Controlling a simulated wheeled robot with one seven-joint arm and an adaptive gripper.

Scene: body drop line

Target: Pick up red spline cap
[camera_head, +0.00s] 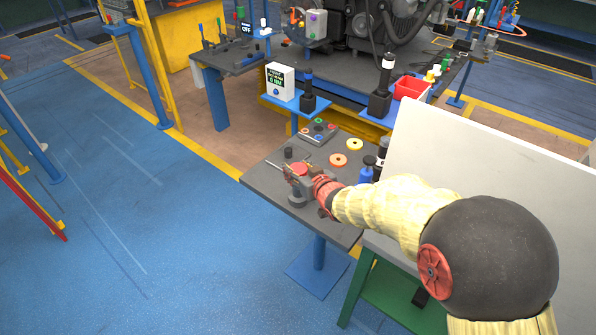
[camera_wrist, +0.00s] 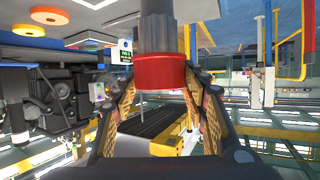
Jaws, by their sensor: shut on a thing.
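The red spline cap (camera_head: 300,169) is a short red cylinder at a grey fixture (camera_head: 299,193) on the small dark table. In the wrist view the red cap (camera_wrist: 160,72) sits between my fingers, against a thick grey shaft (camera_wrist: 158,28). My gripper (camera_head: 298,172) reaches in from the right in the head view. In the wrist view my gripper (camera_wrist: 161,80) has its two fingers on either side of the cap, shut on it. The cap and shaft show no gap between them. My fingers partly hide the cap in the head view.
A white panel (camera_head: 480,185) stands close on the right.

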